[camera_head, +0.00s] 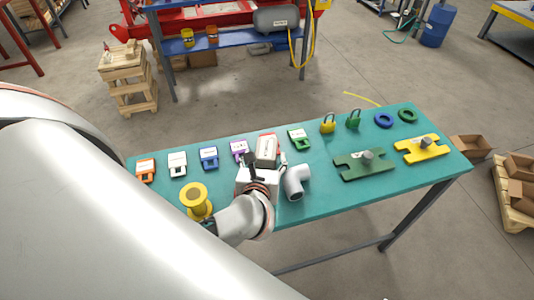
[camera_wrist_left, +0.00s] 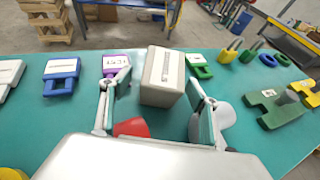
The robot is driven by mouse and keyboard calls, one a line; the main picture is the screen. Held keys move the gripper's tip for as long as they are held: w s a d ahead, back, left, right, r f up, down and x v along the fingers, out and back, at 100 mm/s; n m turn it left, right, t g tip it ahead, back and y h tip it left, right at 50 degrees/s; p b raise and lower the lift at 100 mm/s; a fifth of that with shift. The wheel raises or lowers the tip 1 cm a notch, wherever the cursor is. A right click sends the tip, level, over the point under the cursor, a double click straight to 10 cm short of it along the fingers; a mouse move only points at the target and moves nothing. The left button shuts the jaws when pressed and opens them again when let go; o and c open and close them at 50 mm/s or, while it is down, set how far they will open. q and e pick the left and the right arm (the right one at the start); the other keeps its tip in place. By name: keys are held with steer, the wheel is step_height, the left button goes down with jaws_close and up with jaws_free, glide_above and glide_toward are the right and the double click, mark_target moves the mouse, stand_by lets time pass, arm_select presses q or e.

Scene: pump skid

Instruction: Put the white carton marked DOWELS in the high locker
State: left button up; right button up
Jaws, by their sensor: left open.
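The white carton (camera_head: 267,148) stands on the teal table near its middle. In the left wrist view the carton (camera_wrist_left: 163,77) is straight ahead, with a label strip too small to read. My left gripper (camera_head: 264,164) is open at the carton's near side. In the left wrist view its two fingertips (camera_wrist_left: 160,84) show to the left and right of the carton; I cannot tell whether they touch it. My right gripper is not in view. No high locker is visible.
The teal table (camera_head: 325,195) also holds a grey pipe elbow (camera_head: 297,181) just right of my gripper, a yellow spool (camera_head: 196,201) to the left, several coloured tags, padlocks, rings, and green (camera_head: 364,164) and yellow (camera_head: 421,149) plates. A red thing (camera_wrist_left: 131,127) is partly hidden beside my left finger.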

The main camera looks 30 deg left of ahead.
mark_target(267, 152)
arm_select(q)
steer(key=x, duration=0.3)
steer(key=shift+w+f, duration=0.1)
steer(key=shift+w, duration=0.25)
steer(key=c, duration=1.4)
steer(key=shift+c, duration=0.5)
